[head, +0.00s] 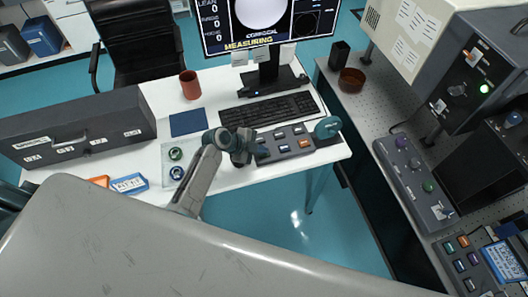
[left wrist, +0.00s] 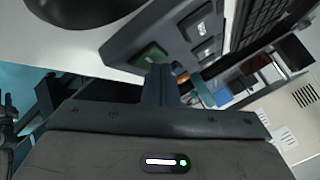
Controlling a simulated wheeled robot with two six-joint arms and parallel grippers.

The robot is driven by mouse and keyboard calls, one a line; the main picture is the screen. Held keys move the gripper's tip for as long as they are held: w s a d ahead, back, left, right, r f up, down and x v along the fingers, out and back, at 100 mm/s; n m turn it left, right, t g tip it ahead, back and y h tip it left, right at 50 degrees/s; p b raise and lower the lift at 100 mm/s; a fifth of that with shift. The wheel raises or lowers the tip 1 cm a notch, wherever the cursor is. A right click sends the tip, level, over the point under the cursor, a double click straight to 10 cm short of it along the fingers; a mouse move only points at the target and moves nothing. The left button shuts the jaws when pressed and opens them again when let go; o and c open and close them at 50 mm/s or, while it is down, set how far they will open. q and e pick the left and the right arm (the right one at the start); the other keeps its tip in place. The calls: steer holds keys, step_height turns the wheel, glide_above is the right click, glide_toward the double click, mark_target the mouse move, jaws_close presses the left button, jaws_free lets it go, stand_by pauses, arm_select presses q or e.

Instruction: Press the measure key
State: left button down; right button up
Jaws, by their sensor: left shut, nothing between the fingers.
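A grey key panel (head: 290,152) lies on the white desk in front of the keyboard, with several small keys, one of them orange (head: 304,143). In the left wrist view the panel (left wrist: 125,40) shows a green key (left wrist: 151,54) close to my fingertips. The key labels are too small to read, so I cannot tell which is the measure key. My left gripper (head: 260,152) is shut and empty at the panel's left end; its narrow fingers (left wrist: 160,84) also show in the wrist view. Whether they touch the green key is unclear. My right gripper is not in view.
The monitor (head: 262,22) reads "MEASURING". A keyboard (head: 270,109) lies behind the panel, and a teal mouse-like object (head: 327,127) at its right. A red cup (head: 190,85), blue pad (head: 188,122) and grey case (head: 80,128) stand to the left.

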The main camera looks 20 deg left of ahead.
arm_select(q)
steer(key=shift+r, duration=0.15)
steer(key=shift+r+p, duration=0.5)
steer(key=shift+r, duration=0.15)
steer(key=shift+r, duration=0.15)
steer(key=shift+r+p, duration=1.7)
steer(key=shift+r, duration=0.75)
steer(key=shift+f, duration=0.1)
